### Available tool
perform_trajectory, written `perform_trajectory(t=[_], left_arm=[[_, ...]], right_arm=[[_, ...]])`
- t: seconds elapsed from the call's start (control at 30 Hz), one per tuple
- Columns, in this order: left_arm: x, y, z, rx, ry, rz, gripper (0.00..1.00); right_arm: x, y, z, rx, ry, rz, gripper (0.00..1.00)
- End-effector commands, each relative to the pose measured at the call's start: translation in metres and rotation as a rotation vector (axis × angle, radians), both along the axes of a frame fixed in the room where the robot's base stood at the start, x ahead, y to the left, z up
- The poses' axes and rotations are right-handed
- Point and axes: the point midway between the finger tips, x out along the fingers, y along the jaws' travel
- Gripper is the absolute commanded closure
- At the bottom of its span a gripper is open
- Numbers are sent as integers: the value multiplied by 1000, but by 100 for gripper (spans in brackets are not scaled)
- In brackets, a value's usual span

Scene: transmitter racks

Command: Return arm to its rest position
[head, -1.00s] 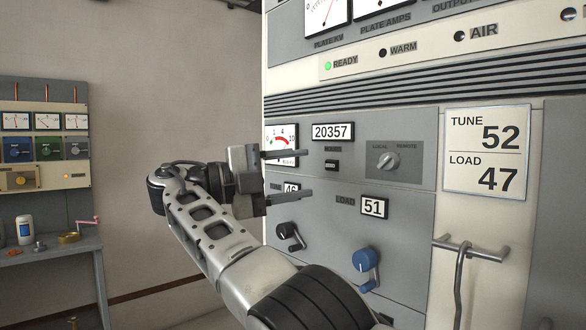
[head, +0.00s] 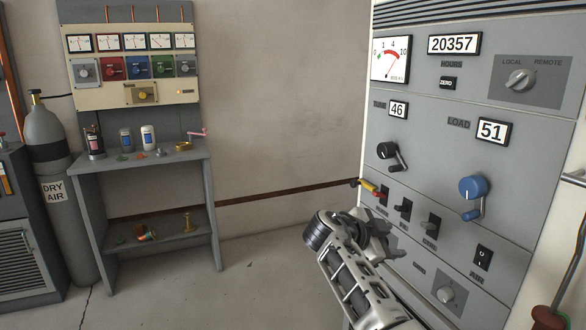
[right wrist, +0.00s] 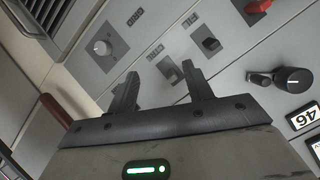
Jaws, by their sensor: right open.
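My right arm rises from the bottom of the head view, in front of the lower part of the grey transmitter panel (head: 460,133). Its gripper (head: 378,234) is below the black tune crank (head: 388,153) and left of the lower switches, partly hidden by the arm. The right wrist view shows the two dark fingers (right wrist: 161,82) spread apart with nothing between them. The panel's blue load crank (head: 473,190) is to the right, apart from the gripper. The tune counter (head: 398,109) reads 46 and the load counter (head: 494,132) reads 51. My left gripper is out of view.
A grey bench (head: 145,166) with bottles stands at the left, beside a dry air cylinder (head: 48,150). The floor (head: 262,265) between bench and panel is clear.

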Motion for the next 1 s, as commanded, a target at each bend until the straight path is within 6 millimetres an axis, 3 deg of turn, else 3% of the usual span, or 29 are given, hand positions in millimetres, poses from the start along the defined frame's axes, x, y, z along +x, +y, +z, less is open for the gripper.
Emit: perform_trajectory(t=[0.03, 0.2, 0.3, 0.43, 0.57, 0.7, 0.83, 1.0], left_arm=[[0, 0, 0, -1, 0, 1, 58], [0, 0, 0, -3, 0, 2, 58], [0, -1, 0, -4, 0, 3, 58], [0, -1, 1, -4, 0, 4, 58], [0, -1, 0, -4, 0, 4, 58], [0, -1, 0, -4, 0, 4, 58], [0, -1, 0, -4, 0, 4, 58], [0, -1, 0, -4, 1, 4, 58]], right_arm=[[-9, -2, -46, 19, 100, 90, 49], [-55, 5, -165, 50, 363, 453, 49], [-96, 13, -217, 44, 458, 675, 49], [-159, 25, -261, -1, 521, 954, 49], [-227, 38, -277, -86, 523, 1205, 49], [-291, 52, -267, -200, 476, 1406, 49], [-328, 60, -248, -288, 423, 1510, 49], [-346, 64, -233, -347, 389, 1557, 49]])
